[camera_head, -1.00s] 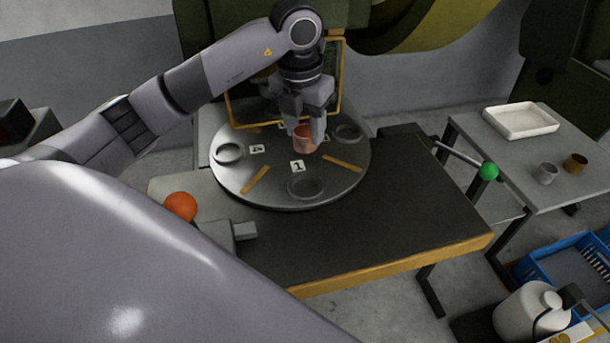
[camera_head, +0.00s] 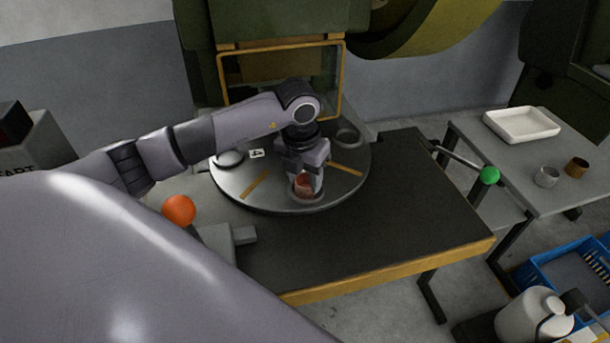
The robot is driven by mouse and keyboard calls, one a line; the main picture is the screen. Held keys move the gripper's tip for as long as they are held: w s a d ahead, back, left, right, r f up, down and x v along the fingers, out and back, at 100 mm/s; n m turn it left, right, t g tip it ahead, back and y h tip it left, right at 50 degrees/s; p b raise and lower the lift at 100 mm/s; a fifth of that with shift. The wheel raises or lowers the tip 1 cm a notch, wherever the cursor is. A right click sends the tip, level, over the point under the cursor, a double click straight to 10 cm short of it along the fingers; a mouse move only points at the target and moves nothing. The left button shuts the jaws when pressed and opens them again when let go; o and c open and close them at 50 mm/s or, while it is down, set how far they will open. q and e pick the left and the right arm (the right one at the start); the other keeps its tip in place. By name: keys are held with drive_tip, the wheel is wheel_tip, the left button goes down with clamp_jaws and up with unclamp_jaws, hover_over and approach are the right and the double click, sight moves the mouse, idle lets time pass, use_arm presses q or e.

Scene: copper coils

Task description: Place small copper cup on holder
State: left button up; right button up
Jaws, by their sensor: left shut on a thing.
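My left gripper (camera_head: 308,178) points down over the round grey turntable (camera_head: 238,180) and is shut on the small copper cup (camera_head: 303,186). The cup is at the front ring holder (camera_head: 317,197) of the turntable. I cannot tell whether the cup touches the holder or hovers just above it. Two more ring holders show, one at the left (camera_head: 229,160) partly behind my arm and one at the back right (camera_head: 347,138). The number label beside the front holder is hidden by my gripper. My right gripper is not in view.
A yellow-framed press opening (camera_head: 342,80) stands behind the turntable. An orange ball knob (camera_head: 179,210) is at the left and a green ball knob (camera_head: 490,175) at the right. The dark tabletop (camera_head: 400,215) is clear.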

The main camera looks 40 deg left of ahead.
sight(302, 195)
use_arm(q)
drive_tip(key=o, duration=0.7)
drive_tip(key=shift+f, duration=0.15)
drive_tip(key=o, duration=0.4)
drive_tip(key=shift+o, duration=0.2)
drive_tip(key=shift+r, duration=0.55)
wheel_tip(302, 195, up, 11)
drive_tip(key=s, duration=0.1)
drive_tip(key=shift+s+r, duration=0.15)
drive_tip(key=shift+s, duration=0.05)
drive_tip(key=shift+d, duration=0.1)
drive_tip(key=shift+p, duration=0.3)
